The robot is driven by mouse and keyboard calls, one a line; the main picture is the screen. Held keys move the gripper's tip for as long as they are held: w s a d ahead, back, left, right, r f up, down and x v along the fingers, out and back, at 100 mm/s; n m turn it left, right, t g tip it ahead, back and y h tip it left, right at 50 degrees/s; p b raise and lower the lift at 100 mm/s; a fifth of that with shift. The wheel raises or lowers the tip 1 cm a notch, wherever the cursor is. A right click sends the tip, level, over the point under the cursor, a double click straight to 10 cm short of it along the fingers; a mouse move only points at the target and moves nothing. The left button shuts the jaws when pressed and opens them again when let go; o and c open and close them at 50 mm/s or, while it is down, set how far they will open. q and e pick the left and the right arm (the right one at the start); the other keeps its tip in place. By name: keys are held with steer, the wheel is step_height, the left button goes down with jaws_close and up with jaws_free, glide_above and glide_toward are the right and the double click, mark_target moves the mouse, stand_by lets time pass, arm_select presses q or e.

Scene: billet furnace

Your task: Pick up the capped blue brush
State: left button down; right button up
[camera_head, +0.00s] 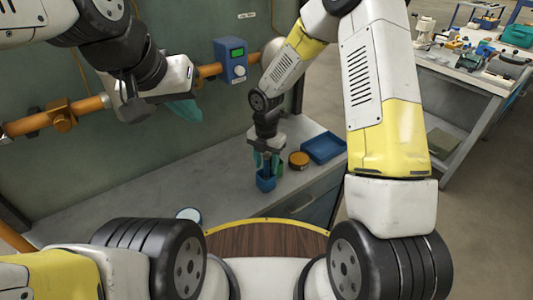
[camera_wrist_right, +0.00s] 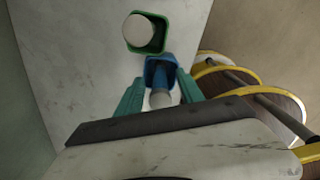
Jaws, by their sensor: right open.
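A blue square-sided item (camera_head: 266,183), which I take for the capped blue brush, stands on the grey counter, directly below my right gripper (camera_head: 265,163). In the right wrist view, the blue item (camera_wrist_right: 159,66) with a pale round end lies between the two teal fingers of the right gripper (camera_wrist_right: 159,78). The fingers are open, one on each side; I cannot tell whether either touches it. A similar green item (camera_wrist_right: 145,34) with a white round end stands close by. My left gripper (camera_head: 184,108) is up at the left, away from the counter; its finger gap is not clear.
An orange-lidded round jar (camera_head: 299,160) and a blue tray (camera_head: 325,147) lie right of the brush. An orange pipe (camera_head: 75,113) with a blue gauge box (camera_head: 231,60) runs along the wall behind.

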jaws_close()
stand_by(0.3)
step_height(320, 180, up, 10)
stand_by(0.4)
